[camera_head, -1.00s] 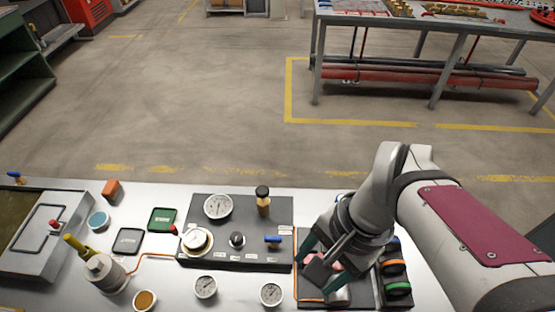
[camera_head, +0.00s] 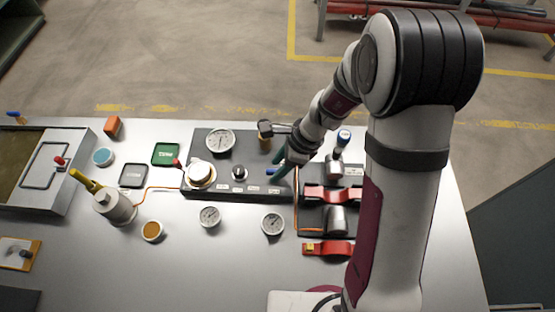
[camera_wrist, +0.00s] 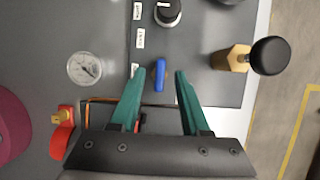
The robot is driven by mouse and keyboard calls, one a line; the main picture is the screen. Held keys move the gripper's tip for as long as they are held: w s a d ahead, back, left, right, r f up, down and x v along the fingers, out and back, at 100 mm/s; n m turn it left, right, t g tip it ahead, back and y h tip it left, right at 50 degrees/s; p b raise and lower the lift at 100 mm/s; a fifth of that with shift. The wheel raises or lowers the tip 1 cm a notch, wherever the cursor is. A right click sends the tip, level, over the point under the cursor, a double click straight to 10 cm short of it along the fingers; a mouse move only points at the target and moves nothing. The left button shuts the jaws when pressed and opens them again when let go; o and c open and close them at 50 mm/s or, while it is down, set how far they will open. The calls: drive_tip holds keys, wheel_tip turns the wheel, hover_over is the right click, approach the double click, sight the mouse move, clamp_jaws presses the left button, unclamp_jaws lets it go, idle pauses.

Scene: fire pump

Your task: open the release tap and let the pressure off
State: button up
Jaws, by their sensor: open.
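A small blue lever (camera_wrist: 160,74), which looks like the release tap's handle, sits on the dark panel (camera_wrist: 200,88). In the wrist view it stands lengthwise between the two green fingertips of my gripper (camera_wrist: 159,73), with a gap on each side. My gripper is open and holds nothing. In the head view my gripper (camera_head: 281,170) is at the right end of the panel (camera_head: 235,188), and the blue lever (camera_head: 271,171) shows just left of the fingers. I cannot tell how far above the panel the tips are. A gauge (camera_head: 220,140) is at the panel's back.
A brass post with a black knob (camera_wrist: 268,56) stands close to the fingers. A pipe block with red clamps (camera_head: 325,194) lies to the right. A loose gauge (camera_head: 272,224) and a grey pump cylinder (camera_head: 114,205) stand left of it.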

drive_tip(key=shift+a+f, duration=0.15)
drive_tip(key=shift+f, duration=0.15)
clamp_jaws()
